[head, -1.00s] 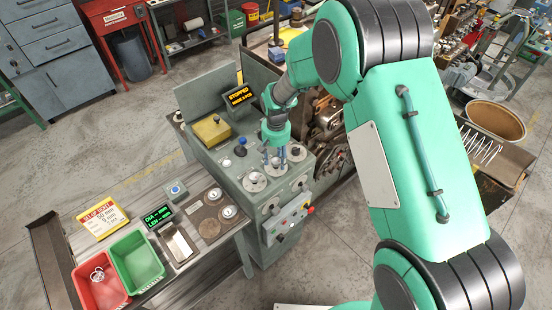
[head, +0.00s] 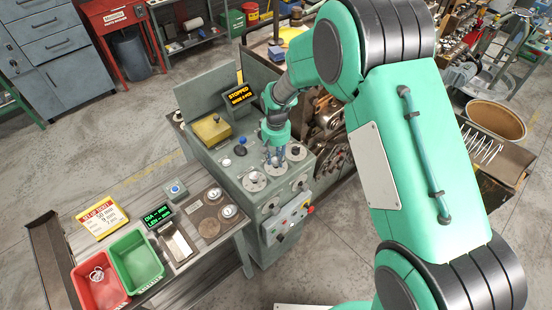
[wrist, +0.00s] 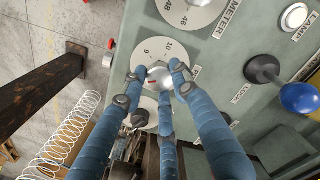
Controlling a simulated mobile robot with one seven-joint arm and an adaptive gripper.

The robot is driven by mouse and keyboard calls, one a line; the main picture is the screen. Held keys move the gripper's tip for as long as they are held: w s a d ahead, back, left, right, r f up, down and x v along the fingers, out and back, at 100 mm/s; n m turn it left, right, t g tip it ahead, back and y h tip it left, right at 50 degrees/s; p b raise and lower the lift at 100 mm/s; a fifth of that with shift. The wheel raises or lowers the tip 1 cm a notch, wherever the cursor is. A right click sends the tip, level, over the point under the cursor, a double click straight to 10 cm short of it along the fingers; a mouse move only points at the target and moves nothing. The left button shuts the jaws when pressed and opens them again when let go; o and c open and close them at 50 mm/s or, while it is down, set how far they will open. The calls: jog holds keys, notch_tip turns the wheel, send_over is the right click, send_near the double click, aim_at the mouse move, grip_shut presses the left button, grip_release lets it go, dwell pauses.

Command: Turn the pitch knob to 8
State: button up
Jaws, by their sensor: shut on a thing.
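The knob (wrist: 158,72) sits on a round white dial (wrist: 151,48) in the wrist view. The numbers 9 and 10 show above it; the other numbers are covered by my fingers. A red mark shows on the knob's left side, but the number it points at is hidden. The dial's label is mostly hidden behind a finger. My gripper (wrist: 160,80) has its blue fingers closed around the knob. In the head view my gripper (head: 275,160) reaches down onto the middle dial (head: 277,169) of the row on the grey-green console.
A dial marked 46 and 48 (wrist: 192,12) and a blue-ball lever (wrist: 298,98) flank the gripped knob. In the head view, the console screen (head: 240,96) reads STOPPED. A bench with a red bin (head: 98,284) and a green bin (head: 137,262) stands left.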

aim_at(276, 160)
jog(key=o, duration=1.1)
jog(key=shift+o, duration=0.2)
notch_tip(276, 160, up, 12)
dwell(0.4)
